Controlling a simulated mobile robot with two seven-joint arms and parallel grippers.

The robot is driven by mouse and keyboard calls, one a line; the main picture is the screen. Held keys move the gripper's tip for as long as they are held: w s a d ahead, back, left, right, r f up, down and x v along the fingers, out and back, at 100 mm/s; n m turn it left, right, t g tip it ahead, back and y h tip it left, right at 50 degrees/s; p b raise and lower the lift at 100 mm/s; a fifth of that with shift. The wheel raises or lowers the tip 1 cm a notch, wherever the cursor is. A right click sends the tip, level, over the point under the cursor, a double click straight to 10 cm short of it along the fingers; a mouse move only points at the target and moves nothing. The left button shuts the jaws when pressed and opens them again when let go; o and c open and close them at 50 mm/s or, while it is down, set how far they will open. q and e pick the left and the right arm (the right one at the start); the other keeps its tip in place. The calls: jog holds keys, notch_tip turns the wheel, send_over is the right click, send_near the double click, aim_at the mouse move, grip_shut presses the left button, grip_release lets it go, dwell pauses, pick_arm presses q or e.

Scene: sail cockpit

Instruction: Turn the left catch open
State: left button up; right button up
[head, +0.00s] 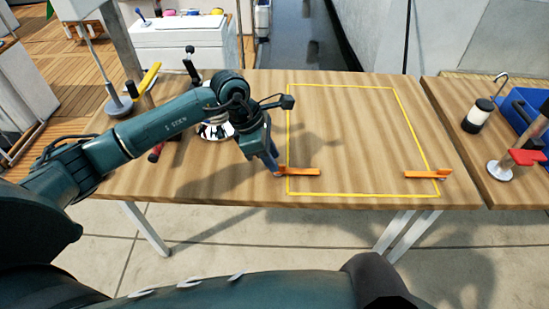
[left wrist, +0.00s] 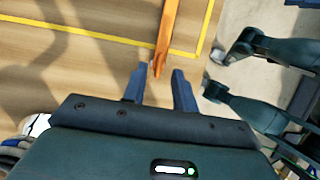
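The left catch (head: 303,171) is a flat orange bar at the near left corner of a yellow outline (head: 343,195) on the wooden table. My left gripper (head: 276,172) points down at the catch's left end. A second orange catch (head: 425,174) lies at the near right corner. My right gripper is not in view.
The table (head: 235,185) is clear inside the outline. Several tools and a round silver-and-black item (head: 216,131) stand at the left behind my arm. A second table (head: 460,165) at the right holds a blue bin (head: 525,115) and a red-handled tool (head: 526,157).

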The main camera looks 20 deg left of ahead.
pick_arm(q)
jog(key=shift+x, duration=1.05)
grip_shut()
jog(key=shift+w, duration=0.1)
